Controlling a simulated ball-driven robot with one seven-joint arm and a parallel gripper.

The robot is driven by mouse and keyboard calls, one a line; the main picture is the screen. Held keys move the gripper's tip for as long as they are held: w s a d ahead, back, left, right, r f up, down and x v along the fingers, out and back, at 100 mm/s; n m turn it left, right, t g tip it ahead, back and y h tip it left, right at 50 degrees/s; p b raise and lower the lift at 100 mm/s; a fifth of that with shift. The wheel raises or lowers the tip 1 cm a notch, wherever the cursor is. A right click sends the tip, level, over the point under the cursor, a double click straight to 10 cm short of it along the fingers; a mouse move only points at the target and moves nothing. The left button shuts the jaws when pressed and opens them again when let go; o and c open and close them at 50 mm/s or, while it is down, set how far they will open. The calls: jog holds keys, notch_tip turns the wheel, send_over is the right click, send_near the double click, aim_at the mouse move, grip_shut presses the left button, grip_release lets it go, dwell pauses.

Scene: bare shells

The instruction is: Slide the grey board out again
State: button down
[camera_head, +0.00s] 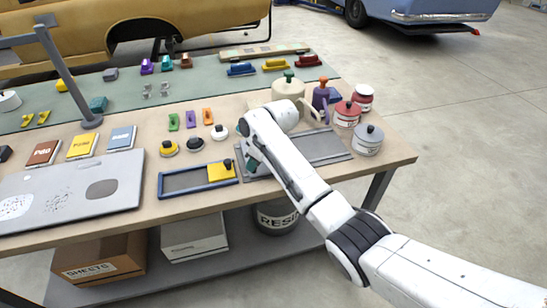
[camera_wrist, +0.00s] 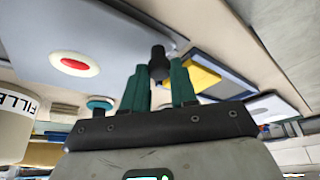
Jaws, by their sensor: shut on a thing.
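The grey board (camera_head: 325,147) lies flat near the front of the bench, partly hidden under my arm. In the wrist view a grey surface (camera_wrist: 120,35) at upper left appears to be the same board, with a red disc with a white rim (camera_wrist: 75,63) on it. My gripper (camera_head: 251,163) is at the board's left end. In the wrist view its green fingers (camera_wrist: 160,85) are shut on a dark knob (camera_wrist: 158,62). Whether the knob is fixed to the board cannot be told.
A blue-framed tray (camera_head: 172,192) with a yellow block (camera_head: 221,171) lies just left of my gripper. Several tins, including a grey-lidded one (camera_head: 367,140), stand at the right. A light grey panel (camera_head: 70,205) lies at the left. A bucket (camera_head: 277,217) stands below.

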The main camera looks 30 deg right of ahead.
jog(key=shift+w+a, duration=0.2)
jog(key=shift+a, duration=0.65)
jog(key=c, duration=0.9)
grip_release()
jog(key=shift+a, duration=0.15)
jog(key=shift+d+r, duration=0.25)
jog(key=shift+r, duration=0.1)
jog(key=v, duration=1)
jog(key=shift+b, duration=0.35)
jog(key=shift+s+a, duration=0.1)
jog(key=shift+s, duration=0.05)
